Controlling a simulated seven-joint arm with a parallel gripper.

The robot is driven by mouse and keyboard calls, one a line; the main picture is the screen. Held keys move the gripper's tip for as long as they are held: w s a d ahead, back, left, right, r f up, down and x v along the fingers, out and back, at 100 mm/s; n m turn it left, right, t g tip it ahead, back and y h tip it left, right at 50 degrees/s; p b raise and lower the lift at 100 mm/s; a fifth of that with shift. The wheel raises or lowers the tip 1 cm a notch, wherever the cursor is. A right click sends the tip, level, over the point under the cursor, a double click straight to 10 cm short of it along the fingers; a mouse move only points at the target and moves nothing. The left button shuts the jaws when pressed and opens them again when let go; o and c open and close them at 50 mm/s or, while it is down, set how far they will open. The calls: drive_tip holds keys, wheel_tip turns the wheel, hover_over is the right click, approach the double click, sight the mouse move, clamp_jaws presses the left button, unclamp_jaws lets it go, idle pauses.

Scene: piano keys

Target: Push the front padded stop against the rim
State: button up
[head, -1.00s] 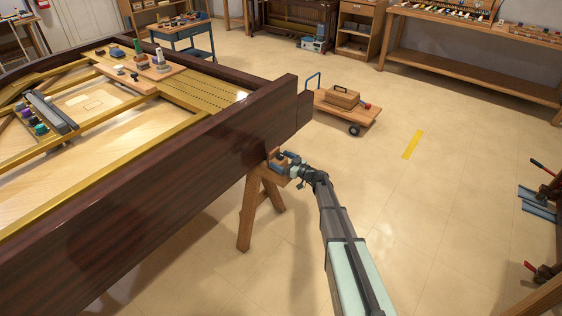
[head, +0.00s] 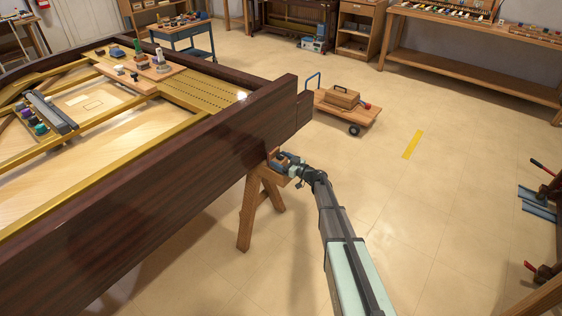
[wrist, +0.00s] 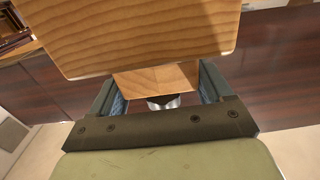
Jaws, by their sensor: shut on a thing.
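The piano's dark, glossy wooden rim (head: 150,165) runs diagonally across the head view, and it also spans the wrist view (wrist: 50,95) behind the wood. My gripper (head: 284,161) is low at the rim's outer side, by the top of a wooden sawhorse (head: 248,205). In the wrist view my gripper (wrist: 158,88) has its blue-padded fingers shut on a small light wooden block, seemingly the front padded stop (wrist: 155,80). A metal cylinder shows beneath this block. A larger wooden piece (wrist: 140,35) covers its upper part. The stop's padded face and any contact with the rim are hidden.
A wooden trolley (head: 345,108) with a toolbox stands beyond the piano's corner. Clamps and blue metal parts (head: 538,205) are at the right edge. The floor (head: 440,220) right of my arm is clear. Tools lie on the piano frame.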

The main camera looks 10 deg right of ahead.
sight(276, 158)
drive_tip(key=c, duration=0.4)
drive_tip(key=shift+o, duration=0.2)
drive_tip(key=shift+x, duration=1.5)
drive_tip(key=o, duration=1.4)
drive_tip(key=v, duration=1.4)
